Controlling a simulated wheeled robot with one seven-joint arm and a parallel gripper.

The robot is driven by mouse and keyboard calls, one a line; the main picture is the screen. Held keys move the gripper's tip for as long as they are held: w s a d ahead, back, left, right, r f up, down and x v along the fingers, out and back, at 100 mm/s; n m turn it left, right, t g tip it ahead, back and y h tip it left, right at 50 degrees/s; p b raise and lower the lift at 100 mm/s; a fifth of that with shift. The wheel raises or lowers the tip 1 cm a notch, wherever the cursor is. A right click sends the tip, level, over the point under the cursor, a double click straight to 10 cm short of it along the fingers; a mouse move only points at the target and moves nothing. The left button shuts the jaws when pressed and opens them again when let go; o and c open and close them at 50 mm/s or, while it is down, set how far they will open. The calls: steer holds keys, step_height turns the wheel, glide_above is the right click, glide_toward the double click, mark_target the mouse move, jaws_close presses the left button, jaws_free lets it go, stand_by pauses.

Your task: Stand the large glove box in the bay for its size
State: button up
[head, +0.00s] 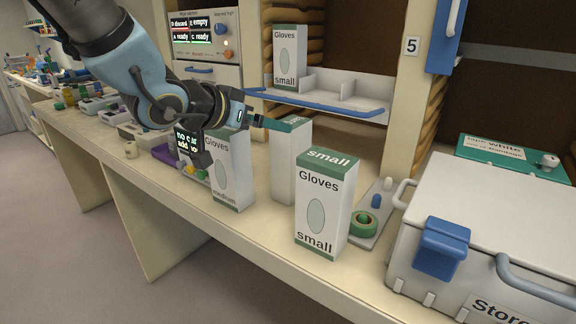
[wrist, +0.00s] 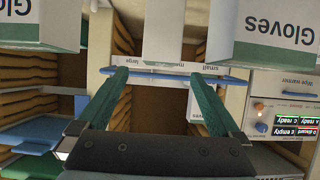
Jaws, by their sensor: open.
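No size word reading "large" shows on any box. A white box (head: 287,170) with plain visible sides and a green top stands on the counter, its label out of sight. My gripper (head: 258,121) is beside its top; in the wrist view the fingers (wrist: 163,80) are open with nothing between them. The tray's other bays look empty. Small bay labels show upside down along the tray edge (wrist: 205,77) in the wrist view.
A medium glove box (head: 231,170) stands left of the plain-sided box, a small one (head: 325,205) in front right. Green tape (head: 365,224) lies right of it. A storage bin (head: 470,230) takes up the right. Panels with screens (head: 205,38) are at upper left.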

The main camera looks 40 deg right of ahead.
mark_target(284, 148)
steer(key=x, duration=0.6)
steer(key=shift+d+p, duration=0.1)
steer(key=shift+p, duration=0.25)
steer(key=p+x, duration=0.1)
steer(key=x, duration=0.1)
steer(key=p+x, duration=0.1)
steer(key=x, duration=0.2)
steer(key=shift+f, duration=0.25)
steer(key=shift+c, duration=0.2)
jaws_close()
